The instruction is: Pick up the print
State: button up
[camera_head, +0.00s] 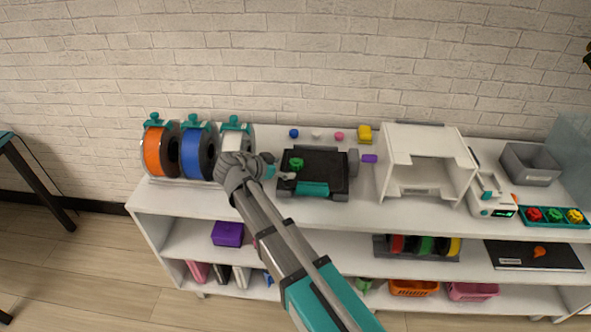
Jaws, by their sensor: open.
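A small green print (296,163) sits on the black plate of a low machine (326,166) on the white shelf top. My gripper (288,176) is at the left front of this plate, just in front of the green print in the picture. It is open, and I see nothing between its fingers. The fingers are small and partly blurred, so I cannot tell whether they touch the plate. My wrist hides part of the area left of the machine.
Orange, blue and white filament spools (191,151) stand to the left. Several small coloured pieces lie behind the machine. A white open box (424,142) stands to the right. A teal tray (557,224) holds red, green and yellow pieces. An orange piece (540,251) lies on the lower shelf.

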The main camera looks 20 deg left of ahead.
jog(key=t, duration=0.2)
send_near(295, 162)
jog(key=shift+s+a+r+m+b, duration=0.3)
jog(key=shift+s+a+r+b, duration=0.1)
jog(key=shift+s+a+r, duration=0.55)
jog(key=shift+d+f, duration=0.1)
jog(key=shift+f, duration=0.1)
jog(key=b+x, duration=0.1)
jog(key=x, duration=0.1)
jog(key=b+x, duration=0.1)
jog(key=x, duration=0.2)
jog(key=b+x, duration=0.1)
jog(key=x, duration=0.2)
jog(key=shift+f, duration=0.3)
jog(key=shift+w+d, duration=0.1)
jog(key=shift+w, duration=0.05)
jog(key=shift+b+x, duration=1.1)
jog(key=shift+x, duration=1.45)
jog(key=shift+d+f, duration=0.1)
jog(key=shift+d, duration=0.1)
jog(key=c, duration=0.9)
